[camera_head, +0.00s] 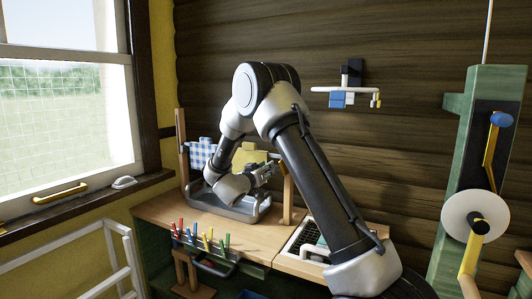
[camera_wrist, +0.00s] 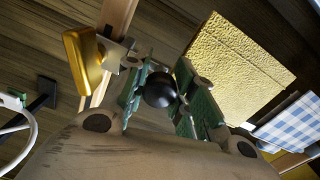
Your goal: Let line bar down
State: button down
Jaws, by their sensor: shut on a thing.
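A yellow cloth (camera_head: 248,156) and a blue checked cloth (camera_head: 201,153) hang between two wooden posts, the left one (camera_head: 182,148) and the right one (camera_head: 288,193). The bar they hang from is largely hidden. My gripper (camera_head: 264,171) is beside the right post, above a grey tray (camera_head: 208,205). In the wrist view, my gripper (camera_wrist: 160,92) has its green-padded fingers shut around a black ball knob (camera_wrist: 159,88). The yellow cloth (camera_wrist: 238,72) and the checked cloth (camera_wrist: 292,124) show behind to the right. A yellow handle (camera_wrist: 84,62) is at the left, by a wooden post (camera_wrist: 119,18).
Several coloured pegs (camera_head: 205,241) stand at the bench's front edge. A rack with a white handle (camera_head: 312,254) lies right of the tray. A wall bracket (camera_head: 344,90) hangs behind. A green post (camera_head: 487,150) with yellow levers stands at the right, a window (camera_head: 70,110) at the left.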

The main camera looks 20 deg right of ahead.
jog(key=shift+f, duration=0.95)
jog(key=c, duration=1.2)
grip_release()
jog(key=shift+o, duration=0.2)
jog(key=v, duration=1.2)
